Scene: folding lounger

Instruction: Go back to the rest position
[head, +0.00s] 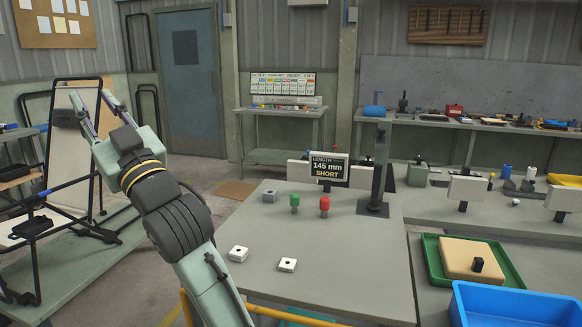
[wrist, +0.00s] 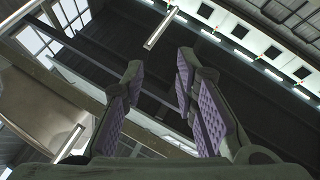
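My gripper (head: 90,96) is raised at the left of the head view, with its fingers pointing up and away. Its two fingers stand apart with nothing between them. In the wrist view my gripper (wrist: 158,66) shows purple ribbed pads with a clear gap, against roof beams and high windows. In the head view it overlaps an upright black-framed pale panel (head: 72,165), perhaps part of the lounger. I cannot tell whether they touch.
A grey bench (head: 340,250) on the right holds a green button (head: 294,200), a red button (head: 324,204), small white blocks and a display (head: 330,168) reading "145 mm SHORT". A blue bin (head: 515,305) stands front right. Floor shows between bench and left table.

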